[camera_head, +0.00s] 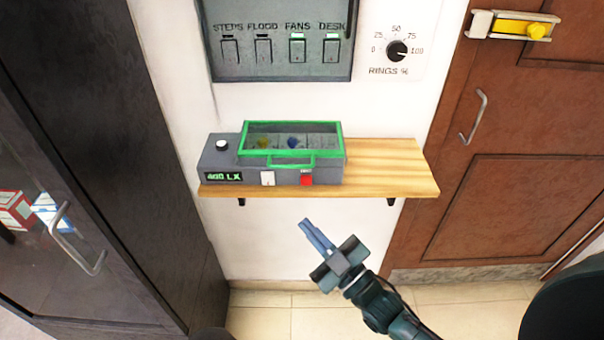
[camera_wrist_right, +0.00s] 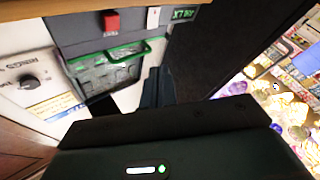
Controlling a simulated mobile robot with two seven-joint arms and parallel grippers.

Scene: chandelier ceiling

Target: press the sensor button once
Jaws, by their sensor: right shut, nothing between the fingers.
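A grey box (camera_head: 222,160) with a green-framed clear lid (camera_head: 292,126) stands on the wooden shelf. Its front has a display (camera_head: 223,177) reading about 400 LX, a white button or switch (camera_head: 267,178) and a red one (camera_head: 306,179); I cannot tell which is the sensor button. A round white piece (camera_head: 222,145) sits on top at left. The right wrist view shows the red one (camera_wrist_right: 111,21), the white one (camera_wrist_right: 153,17) and the display (camera_wrist_right: 183,14). My right gripper (camera_head: 306,223) is shut and empty, below and apart from the red one. My left gripper is out of view.
The wooden shelf (camera_head: 400,165) has bare room right of the box. Above are a switch panel (camera_head: 282,68) and a rings dial (camera_head: 397,51). A dark cabinet (camera_head: 110,140) stands left, a brown door (camera_head: 520,150) right. The wall below the shelf is clear.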

